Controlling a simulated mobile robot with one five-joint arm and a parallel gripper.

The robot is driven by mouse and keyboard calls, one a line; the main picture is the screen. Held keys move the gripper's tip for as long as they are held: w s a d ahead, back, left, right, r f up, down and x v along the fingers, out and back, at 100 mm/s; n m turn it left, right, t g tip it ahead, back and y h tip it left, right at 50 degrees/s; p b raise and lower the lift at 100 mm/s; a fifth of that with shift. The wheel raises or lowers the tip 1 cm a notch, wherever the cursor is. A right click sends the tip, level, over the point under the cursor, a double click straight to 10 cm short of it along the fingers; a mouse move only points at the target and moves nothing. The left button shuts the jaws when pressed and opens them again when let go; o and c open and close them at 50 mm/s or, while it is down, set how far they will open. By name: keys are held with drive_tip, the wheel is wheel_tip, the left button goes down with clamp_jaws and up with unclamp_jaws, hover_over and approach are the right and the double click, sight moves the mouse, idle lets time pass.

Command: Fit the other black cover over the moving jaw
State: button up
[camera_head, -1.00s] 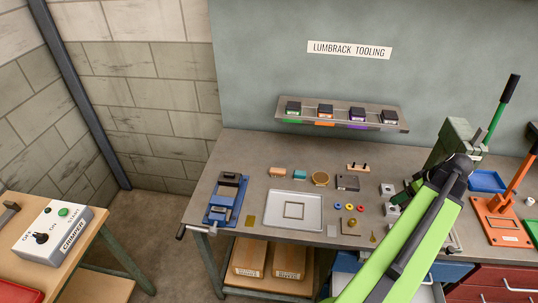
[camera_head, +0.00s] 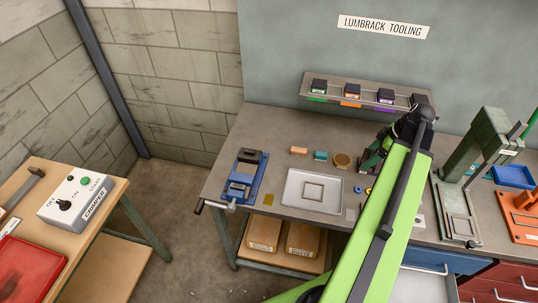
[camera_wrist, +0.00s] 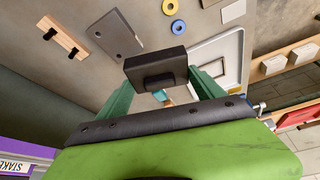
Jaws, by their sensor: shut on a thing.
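My gripper (camera_wrist: 158,88) is shut on a black cover (camera_wrist: 154,66), a small dark block held between its green fingertips in the wrist view. In the head view my gripper (camera_head: 372,160) is over the middle of the bench, right of the white tray, and the cover is hard to make out there. The blue vise (camera_head: 262,163) stands at the bench's left end, well left of my gripper. Its far jaw (camera_head: 248,156) has a black top. The moving jaw (camera_head: 238,190) is nearer the front handle; its top is too small to read clearly.
The white tray (camera_head: 288,197) lies between the vise and my gripper. Small blocks (camera_head: 299,151) and a round tin (camera_head: 342,160) sit behind it. A grey plate (camera_wrist: 117,36) and rings (camera_wrist: 179,27) lie below my gripper. A green press (camera_head: 478,145) stands to the right.

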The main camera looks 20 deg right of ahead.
drive_tip(key=w+a+n+g+y, duration=0.1)
drive_tip(key=w+a+n+g, duration=0.1)
drive_tip(key=w+a+n, duration=0.5)
drive_tip(key=r+n+g+h+p, duration=0.15)
drive_tip(key=n+g, duration=0.35)
drive_tip(key=n, duration=0.9)
hover_over(240, 180)
drive_tip(key=shift+y, duration=0.25)
drive_tip(key=f+b, duration=0.4)
drive_tip(key=w+d+f+b, duration=0.1)
drive_tip(key=f+b, duration=0.1)
drive_tip(key=shift+f+b, duration=0.2)
drive_tip(key=shift+b, duration=0.1)
drive_tip(key=shift+f+b, duration=0.8)
